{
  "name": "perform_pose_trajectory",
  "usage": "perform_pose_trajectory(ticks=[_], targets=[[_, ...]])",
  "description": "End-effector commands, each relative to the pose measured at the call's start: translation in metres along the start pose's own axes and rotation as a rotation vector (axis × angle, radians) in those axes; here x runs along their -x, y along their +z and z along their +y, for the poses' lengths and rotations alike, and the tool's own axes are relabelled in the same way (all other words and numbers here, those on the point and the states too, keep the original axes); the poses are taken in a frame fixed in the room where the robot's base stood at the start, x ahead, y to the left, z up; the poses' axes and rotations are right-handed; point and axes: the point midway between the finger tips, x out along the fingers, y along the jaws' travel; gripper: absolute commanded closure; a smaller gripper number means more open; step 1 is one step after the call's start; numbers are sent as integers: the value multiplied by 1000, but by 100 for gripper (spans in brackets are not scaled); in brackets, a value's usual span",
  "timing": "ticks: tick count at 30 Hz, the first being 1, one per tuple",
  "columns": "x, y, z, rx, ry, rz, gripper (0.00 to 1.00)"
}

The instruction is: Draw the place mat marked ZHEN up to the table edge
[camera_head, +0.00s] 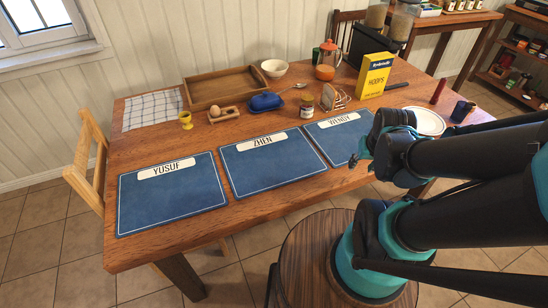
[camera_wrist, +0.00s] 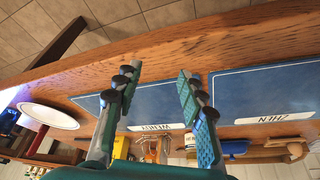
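The ZHEN place mat (camera_head: 270,170) is dark blue with a white border line and a white name label. It lies flat on the wooden table (camera_head: 150,255), between the YUSUF and WENDY mats. A strip of bare wood separates its near side from the table's front edge. In the wrist view the ZHEN mat (camera_wrist: 250,92) is at the right, with the table's edge strip above it. My gripper (camera_wrist: 158,88) is open and empty, its fingers spread over the WENDY mat area. In the head view my gripper (camera_head: 363,152) is near the WENDY mat, right of the ZHEN mat and apart from it.
The YUSUF mat (camera_head: 170,200) lies left, the WENDY mat (camera_head: 334,140) right. Behind are a blue butter dish (camera_head: 266,102), an egg holder (camera_head: 223,115), a jar (camera_head: 307,107) and a toast rack (camera_head: 335,97). A round stool (camera_head: 300,265) stands before the table.

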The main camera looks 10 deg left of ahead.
Motion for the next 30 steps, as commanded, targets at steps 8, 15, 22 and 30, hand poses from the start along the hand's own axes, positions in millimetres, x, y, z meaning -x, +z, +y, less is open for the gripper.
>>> perform_pose_trajectory(ticks=[8,15,22,30], targets=[[0,0,0,0,0,0,60],[1,-9,-4,14,-5,-1,79],[1,-83,-50,135,-51,-9,100],[-14,-178,-153,323,-119,-22,100]])
